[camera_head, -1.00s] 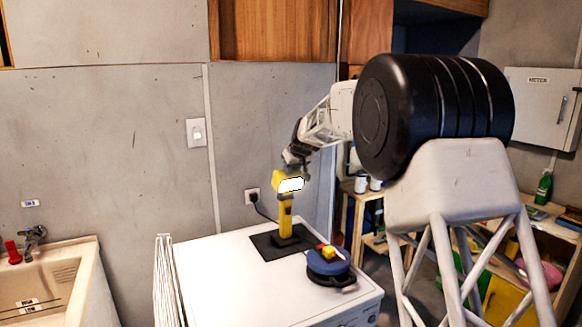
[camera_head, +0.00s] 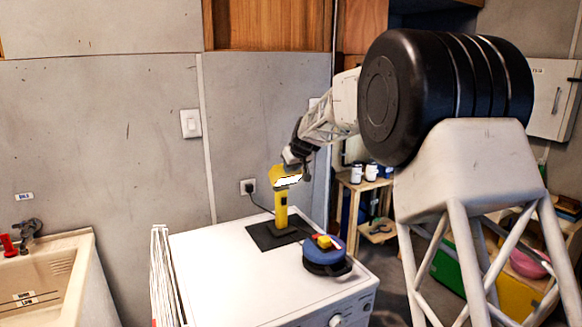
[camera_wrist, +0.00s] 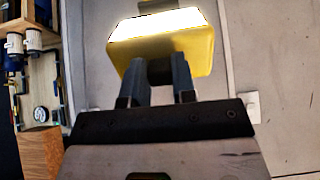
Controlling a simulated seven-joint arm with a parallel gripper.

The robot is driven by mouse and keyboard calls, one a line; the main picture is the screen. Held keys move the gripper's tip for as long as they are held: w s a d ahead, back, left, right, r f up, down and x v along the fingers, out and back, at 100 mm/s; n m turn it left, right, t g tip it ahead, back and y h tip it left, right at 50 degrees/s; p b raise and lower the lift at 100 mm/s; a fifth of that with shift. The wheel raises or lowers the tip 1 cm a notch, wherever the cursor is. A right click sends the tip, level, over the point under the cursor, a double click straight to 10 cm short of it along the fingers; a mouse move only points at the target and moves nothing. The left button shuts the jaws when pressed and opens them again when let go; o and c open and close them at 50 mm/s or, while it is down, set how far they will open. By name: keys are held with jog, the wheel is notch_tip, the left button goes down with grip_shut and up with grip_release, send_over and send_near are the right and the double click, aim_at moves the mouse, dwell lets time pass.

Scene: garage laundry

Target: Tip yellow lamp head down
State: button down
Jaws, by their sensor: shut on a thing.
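The yellow lamp (camera_head: 281,208) stands upright on a dark mat (camera_head: 262,237) on top of the white machine. Its yellow head (camera_head: 284,173) has a bright white lit face, turned partly downward in the head view. In the wrist view the lamp head (camera_wrist: 190,50) is just past my fingertips, with the glowing panel on its upper side. My gripper (camera_head: 296,160) reaches the head from the upper right. In the wrist view my gripper (camera_wrist: 160,75) is shut on the lower edge of the lamp head. The exact contact at the fingertips is partly hidden.
A blue round object with yellow and red pieces on top (camera_head: 325,252) sits close right of the lamp. A cord runs to the wall socket (camera_head: 248,187). The white machine top (camera_head: 205,262) is clear at left. A sink (camera_head: 45,270) stands further left.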

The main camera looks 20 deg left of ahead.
jog(key=shift+f, duration=0.2)
jog(key=c, duration=0.9)
grip_release()
jog(key=shift+r, duration=0.1)
jog(key=shift+r, duration=0.2)
jog(key=shift+v, duration=3.75)
jog(key=shift+d, duration=0.1)
